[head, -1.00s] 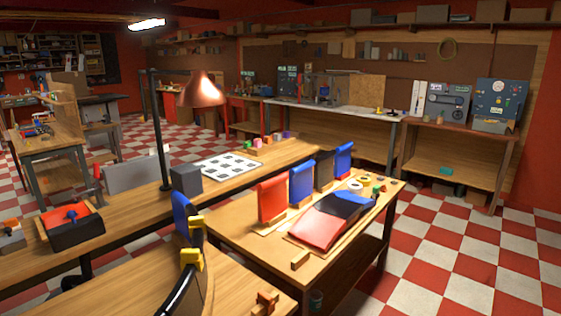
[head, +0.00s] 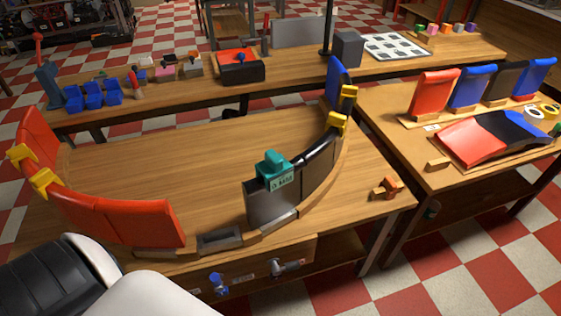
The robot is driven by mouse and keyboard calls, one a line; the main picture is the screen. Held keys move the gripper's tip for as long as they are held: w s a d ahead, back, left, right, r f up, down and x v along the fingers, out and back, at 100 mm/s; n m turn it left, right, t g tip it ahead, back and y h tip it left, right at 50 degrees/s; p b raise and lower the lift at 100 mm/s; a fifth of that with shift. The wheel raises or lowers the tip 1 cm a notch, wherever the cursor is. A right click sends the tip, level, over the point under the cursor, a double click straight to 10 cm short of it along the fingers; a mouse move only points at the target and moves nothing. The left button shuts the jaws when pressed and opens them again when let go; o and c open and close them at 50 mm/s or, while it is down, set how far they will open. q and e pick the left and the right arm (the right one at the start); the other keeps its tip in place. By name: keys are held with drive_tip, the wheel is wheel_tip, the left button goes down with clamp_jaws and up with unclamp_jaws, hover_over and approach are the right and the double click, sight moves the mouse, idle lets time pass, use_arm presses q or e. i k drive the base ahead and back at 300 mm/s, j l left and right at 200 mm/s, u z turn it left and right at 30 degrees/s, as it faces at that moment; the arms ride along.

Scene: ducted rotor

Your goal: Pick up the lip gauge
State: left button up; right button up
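A teal block with a small label (head: 274,170) sits over the top edge of a dark grey curved panel (head: 271,203) on the near workbench. It looks like the lip gauge, but the label is too small to read surely. No gripper touches it. Neither gripper is in view; only a white and black part of my own body shows at the lower left.
Red curved panels (head: 122,219) stand at the bench's left, with yellow clamps (head: 42,182) on them. Yellow clamps (head: 337,122) also hold the right-hand panels. A wooden and orange piece (head: 387,188) lies at the right corner. The bench middle (head: 190,160) is clear.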

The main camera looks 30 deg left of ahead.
sight(277, 171)
drive_tip(key=l+u, duration=0.1)
drive_tip(key=u, duration=0.3)
drive_tip(key=l+u, duration=0.1)
drive_tip(key=u, duration=0.25)
drive_tip(key=l+u, duration=0.1)
drive_tip(key=u, duration=0.3)
